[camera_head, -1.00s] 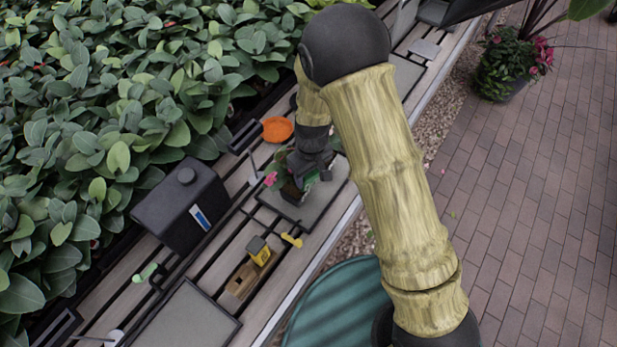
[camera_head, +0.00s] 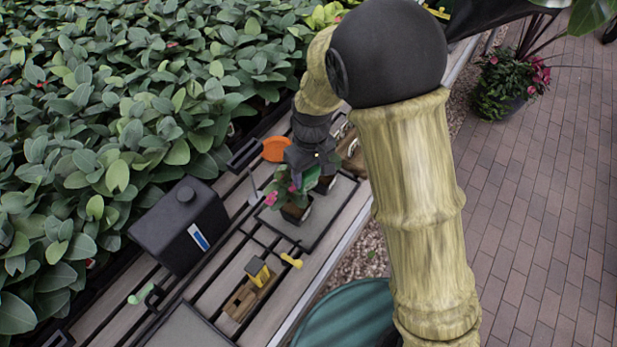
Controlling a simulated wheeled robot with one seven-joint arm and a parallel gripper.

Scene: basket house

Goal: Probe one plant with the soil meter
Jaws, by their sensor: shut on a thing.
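My gripper (camera_head: 316,165) is above the tray on the slatted bench, shut on a small green object (camera_head: 309,173) that looks like the soil meter; the fingers partly cover it. A potted plant (camera_head: 283,187) with pink flowers stands in a small dark pot (camera_head: 297,212) just below and left of the gripper. Leaves overlap the gripper's lower side, and I cannot tell whether the held object touches the soil. The probe tip is not clearly visible.
The plant stands on a grey tray (camera_head: 318,226). A brick path (camera_head: 540,220) runs right.

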